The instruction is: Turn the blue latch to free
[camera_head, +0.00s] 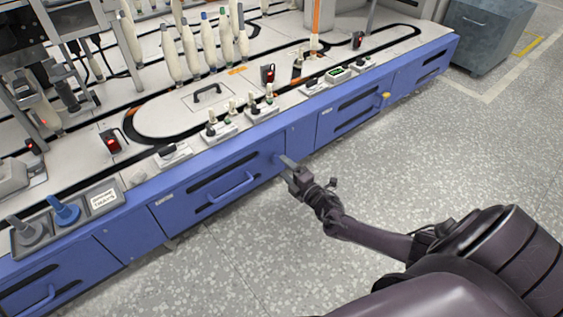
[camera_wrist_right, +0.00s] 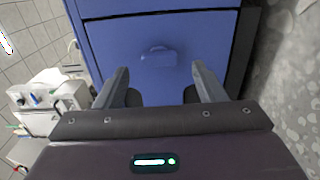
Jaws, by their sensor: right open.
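The blue latch (camera_wrist_right: 158,56) is a small raised blue piece on a blue cabinet panel in the right wrist view. It sits beyond and between my right gripper's fingertips (camera_wrist_right: 160,72), with bare panel showing around it. The two fingers are apart and nothing is between them. In the head view my right gripper (camera_head: 286,163) is at the front of the blue cabinet (camera_head: 300,140), right of a drawer with a bar handle. There the fingers cover part of the front, and I cannot tell whether they touch it. My left gripper is not in view.
A blue drawer handle (camera_head: 232,188) sticks out left of my right gripper. A yellow knob (camera_head: 385,95) is on the front farther right. Bobbins (camera_head: 190,50) and control boxes stand on the white top. The grey floor (camera_head: 440,150) in front is clear.

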